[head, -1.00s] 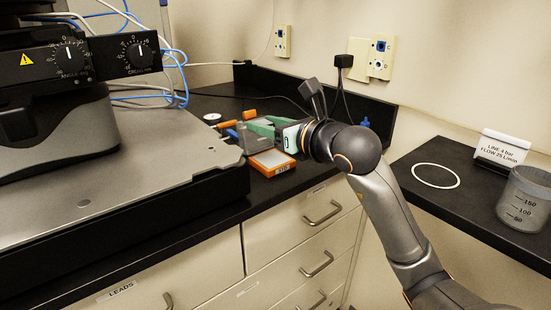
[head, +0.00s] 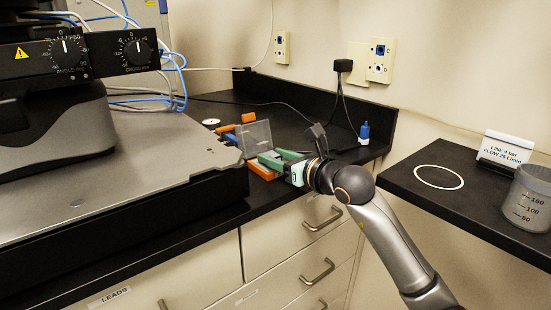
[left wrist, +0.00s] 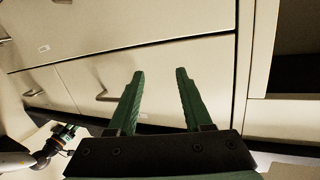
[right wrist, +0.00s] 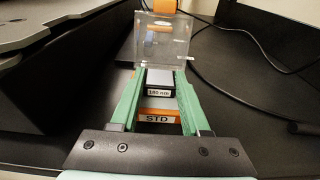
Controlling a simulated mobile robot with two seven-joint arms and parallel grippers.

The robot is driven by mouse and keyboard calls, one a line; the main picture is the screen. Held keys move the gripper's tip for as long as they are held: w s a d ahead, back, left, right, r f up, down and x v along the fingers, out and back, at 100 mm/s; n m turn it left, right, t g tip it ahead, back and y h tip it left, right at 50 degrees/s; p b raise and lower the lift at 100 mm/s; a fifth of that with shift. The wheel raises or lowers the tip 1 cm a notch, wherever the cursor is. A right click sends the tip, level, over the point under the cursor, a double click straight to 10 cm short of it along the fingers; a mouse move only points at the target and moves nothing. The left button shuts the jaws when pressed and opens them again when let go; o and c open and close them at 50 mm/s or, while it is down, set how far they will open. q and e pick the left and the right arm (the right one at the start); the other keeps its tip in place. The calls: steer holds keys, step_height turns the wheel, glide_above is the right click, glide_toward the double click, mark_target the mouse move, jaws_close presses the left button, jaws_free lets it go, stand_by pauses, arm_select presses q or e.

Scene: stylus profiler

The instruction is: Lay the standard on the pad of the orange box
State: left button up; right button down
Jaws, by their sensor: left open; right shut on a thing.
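The standard, a dark flat block labelled "180 nm" (right wrist: 159,92), is between the fingers of my right gripper (right wrist: 160,74), which is shut on it. The orange box (right wrist: 157,117), labelled "STD", shows directly below and behind the block in the right wrist view. Its clear lid (right wrist: 163,40) stands open beyond the fingertips. In the head view my right gripper (head: 270,158) is over the orange box (head: 263,172), hiding the pad. I cannot tell whether the standard touches it. My left gripper (left wrist: 160,75) is open and empty in front of drawers.
The big grey instrument base (head: 130,170) stands left of the box on the black bench. A cable (right wrist: 235,85) runs right of it. Orange-handled items (head: 232,127) lie behind the lid. A beaker (head: 525,200) stands on the right-hand counter.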

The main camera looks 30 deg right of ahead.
mark_target(273, 156)
arm_select(q)
steer(key=shift+r, duration=0.4)
arm_select(e)
steer(key=shift+f, duration=0.1)
steer(key=shift+c, duration=1.9)
jaws_free()
arm_select(q)
steer(key=shift+w+r, duration=0.1)
steer(key=shift+r, duration=0.1)
arm_select(e)
steer(key=s, duration=0.4)
steer(key=shift+d+r, duration=0.15)
steer(key=shift+r, duration=0.2)
arm_select(q)
step_height(273, 156, up, 2)
steer(key=shift+d+m+t+h, duration=0.1)
steer(key=shift+m+t+h, duration=0.25)
steer(key=shift+t, duration=0.25)
arm_select(e)
steer(key=s+r, duration=0.1)
steer(key=s, duration=0.7)
steer(key=shift+d+r, duration=0.15)
steer(key=shift+d, duration=0.15)
